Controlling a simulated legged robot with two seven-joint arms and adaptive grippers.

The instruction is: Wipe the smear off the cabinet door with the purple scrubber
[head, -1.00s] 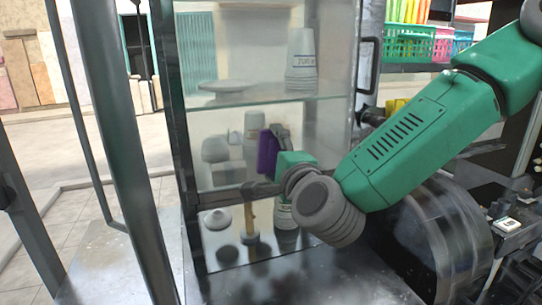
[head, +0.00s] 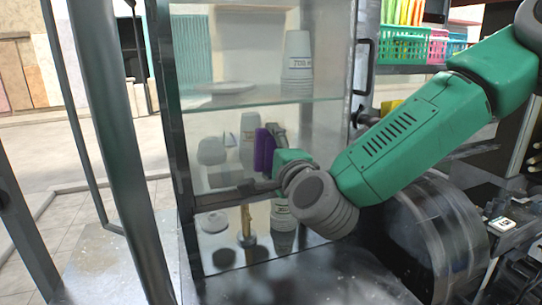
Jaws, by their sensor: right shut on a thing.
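The purple scrubber (head: 263,151) is in my right gripper (head: 276,144), at the glass front of the cabinet. The gripper is shut on it, and the wrist hides part of the fingers. The scrubber looks close to the cabinet door (head: 222,128); I cannot tell whether it touches the glass. No clear smear stands out on the glass from here. My left gripper is not in view.
Inside the cabinet, stacked cups (head: 298,62) and a plate (head: 226,88) stand on the glass shelf. A black door handle (head: 364,66) is at the right. A dark post (head: 118,140) stands at the left. Green and pink baskets (head: 404,44) are at the upper right.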

